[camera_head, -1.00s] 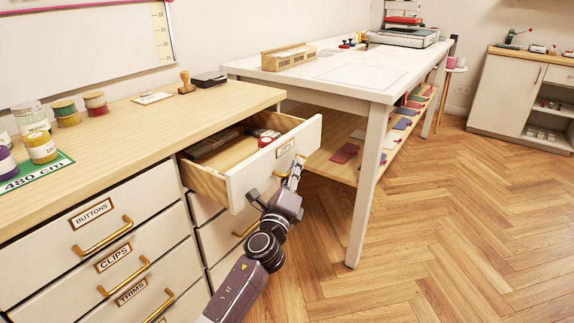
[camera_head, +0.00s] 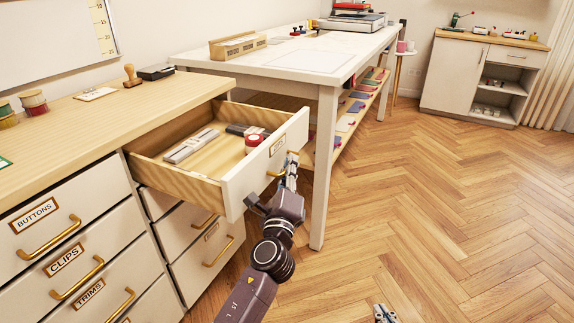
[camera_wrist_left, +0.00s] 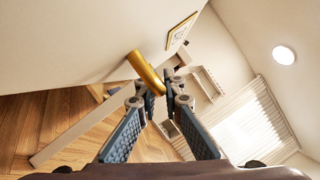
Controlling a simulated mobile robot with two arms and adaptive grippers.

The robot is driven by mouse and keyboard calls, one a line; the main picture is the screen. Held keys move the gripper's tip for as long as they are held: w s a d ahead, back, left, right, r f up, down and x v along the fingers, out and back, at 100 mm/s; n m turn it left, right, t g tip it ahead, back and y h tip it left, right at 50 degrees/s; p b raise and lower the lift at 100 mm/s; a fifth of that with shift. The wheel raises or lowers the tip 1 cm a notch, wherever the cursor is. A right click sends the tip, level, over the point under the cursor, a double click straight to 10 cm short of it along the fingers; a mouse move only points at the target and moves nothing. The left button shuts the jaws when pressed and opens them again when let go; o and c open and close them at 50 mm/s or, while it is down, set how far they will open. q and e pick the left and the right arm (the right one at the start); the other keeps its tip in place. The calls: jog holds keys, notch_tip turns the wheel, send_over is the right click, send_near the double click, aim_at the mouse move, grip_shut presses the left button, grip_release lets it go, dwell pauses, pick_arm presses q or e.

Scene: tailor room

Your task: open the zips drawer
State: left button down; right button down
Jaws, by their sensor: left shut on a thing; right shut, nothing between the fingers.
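The zips drawer (camera_head: 240,196) is pulled well out of the cabinet, with its inside in view. Its label (camera_head: 277,146) is on the white front, above a brass handle (camera_head: 275,172). My left gripper (camera_head: 290,168) is shut on this handle at the drawer's front. In the left wrist view the handle (camera_wrist_left: 146,72) runs in between the fingertips (camera_wrist_left: 165,86). The label (camera_wrist_left: 181,32) also shows there. My right gripper (camera_head: 384,314) shows only in small part at the bottom edge, over the floor, shut and touching nothing.
Inside the drawer lie a grey strip (camera_head: 191,146), a dark item (camera_head: 246,130) and red-topped things (camera_head: 254,141). Shut drawers labelled buttons (camera_head: 37,217), clips and trims are at left. A white table's leg (camera_head: 324,170) stands close right of the drawer. Floor at right is clear.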

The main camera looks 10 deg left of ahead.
pick_arm(q)
jog(key=c, duration=2.3)
grip_release()
jog(key=shift+c, duration=0.2)
jog(key=v, duration=1.2)
jog(key=shift+a+f, duration=0.1)
jog(key=shift+a, duration=0.05)
